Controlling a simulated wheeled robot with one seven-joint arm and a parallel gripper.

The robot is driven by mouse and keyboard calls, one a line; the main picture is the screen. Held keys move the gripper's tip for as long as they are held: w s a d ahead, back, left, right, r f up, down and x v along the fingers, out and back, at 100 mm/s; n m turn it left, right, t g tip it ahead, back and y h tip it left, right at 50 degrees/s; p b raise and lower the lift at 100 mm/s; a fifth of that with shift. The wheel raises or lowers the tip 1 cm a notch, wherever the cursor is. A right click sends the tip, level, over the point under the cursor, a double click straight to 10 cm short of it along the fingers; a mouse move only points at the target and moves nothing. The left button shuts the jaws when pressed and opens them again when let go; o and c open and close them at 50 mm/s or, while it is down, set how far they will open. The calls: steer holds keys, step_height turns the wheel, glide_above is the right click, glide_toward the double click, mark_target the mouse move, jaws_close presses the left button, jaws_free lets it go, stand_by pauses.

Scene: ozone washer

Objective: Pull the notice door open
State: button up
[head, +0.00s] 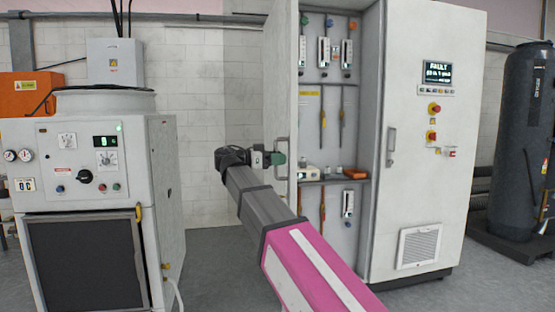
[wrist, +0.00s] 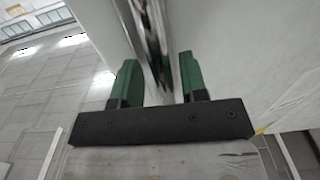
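The tall white cabinet's left door (head: 280,75) stands swung open and shows nearly edge-on in the head view. I take it for the notice door, but I read no notice on its visible face. Its upright handle (head: 288,172) is at mid-height. My gripper (head: 277,158) is at this handle. In the wrist view, my green fingers (wrist: 160,82) stand on either side of a shiny metal handle bar (wrist: 155,40). Whether both fingers press on the bar is unclear. The pale door surface fills the right of the wrist view.
The open compartment holds gauges, tools and a shelf (head: 335,181). The cabinet's right door (head: 427,190), with a FAULT screen (head: 437,72), is closed. A white machine (head: 85,185) stands at left and a dark tank (head: 525,140) at right. Grey floor (head: 215,250) is clear between machine and cabinet.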

steer(key=shift+a, duration=0.5)
steer(key=v, duration=0.9)
steer(key=shift+s+a, duration=0.2)
steer(key=shift+a, duration=0.2)
